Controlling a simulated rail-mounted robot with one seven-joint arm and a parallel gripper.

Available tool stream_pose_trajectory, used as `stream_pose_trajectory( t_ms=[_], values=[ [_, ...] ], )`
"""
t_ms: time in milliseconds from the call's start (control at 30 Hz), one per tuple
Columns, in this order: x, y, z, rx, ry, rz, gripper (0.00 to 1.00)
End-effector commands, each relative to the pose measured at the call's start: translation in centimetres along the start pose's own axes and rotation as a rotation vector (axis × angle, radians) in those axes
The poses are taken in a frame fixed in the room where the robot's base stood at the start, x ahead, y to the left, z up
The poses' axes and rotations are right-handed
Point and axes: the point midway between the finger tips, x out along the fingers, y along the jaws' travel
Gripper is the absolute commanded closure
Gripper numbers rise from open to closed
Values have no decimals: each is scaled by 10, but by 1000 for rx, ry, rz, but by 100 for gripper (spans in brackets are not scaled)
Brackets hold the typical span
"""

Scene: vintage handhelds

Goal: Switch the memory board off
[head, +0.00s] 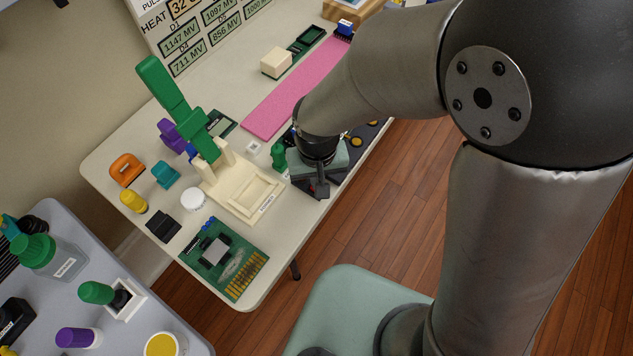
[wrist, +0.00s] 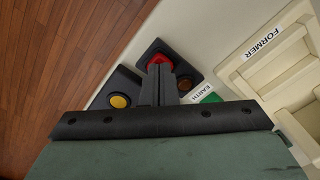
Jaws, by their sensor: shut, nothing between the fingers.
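In the wrist view my gripper (wrist: 160,72) is shut and empty, with its fingertips over a black panel (wrist: 146,51). A red switch or button (wrist: 158,60) shows right at the fingertips; I cannot tell whether they touch it. A dark amber dome (wrist: 187,84) sits beside it on the same panel. In the head view my gripper (head: 319,188) points down at the table's front edge and partly hides the black panels. A green circuit board (head: 238,262) with gold contacts lies at the near table corner. I cannot read any memory label on either.
A black box with a yellow button (wrist: 119,101) adjoins the panel. A cream former (head: 240,200) with a raised green lever (head: 175,95) stands left of my gripper, and a green EARTH part (head: 278,155) stands close by. A pink mat (head: 285,95) lies behind.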

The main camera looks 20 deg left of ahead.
Motion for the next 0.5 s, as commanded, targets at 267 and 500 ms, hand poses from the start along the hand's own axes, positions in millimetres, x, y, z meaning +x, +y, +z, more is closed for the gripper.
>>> stream_pose_trajectory(
  t_ms=[267,500],
  values=[
    [-19,0,0,0,1,0,100],
    [-44,0,0,0,1,0,100]
  ],
)
